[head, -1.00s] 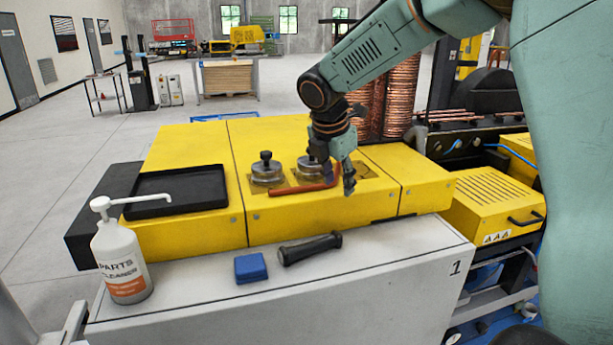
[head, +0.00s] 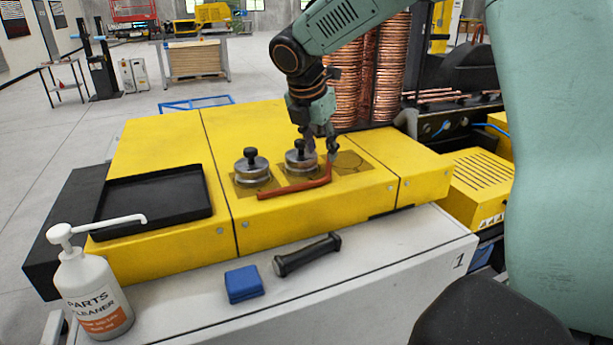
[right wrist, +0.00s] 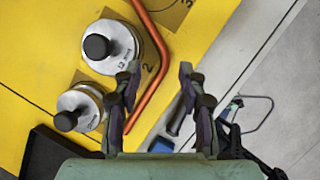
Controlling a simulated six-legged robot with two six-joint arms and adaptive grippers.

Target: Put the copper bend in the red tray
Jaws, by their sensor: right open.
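The copper bend (head: 290,189) is an L-shaped tube lying on the yellow machine top, in front of two round metal weights. Its short leg points back at the right end. It also shows in the right wrist view (right wrist: 158,50). My right gripper (head: 322,152) is open and empty, near the bend's short leg. In the right wrist view its fingertips (right wrist: 158,70) appear on either side of the tube, apart from it. I see no red tray; a black tray (head: 192,214) lies empty at the machine's left. My left gripper is not in view.
The weights with black knobs (head: 252,168) stand close behind the bend. A blue box (head: 244,284) and a black handle (head: 307,255) lie on the white front surface. A parts cleaner bottle (head: 90,297) stands front left, its spout reaching over the tray's near edge.

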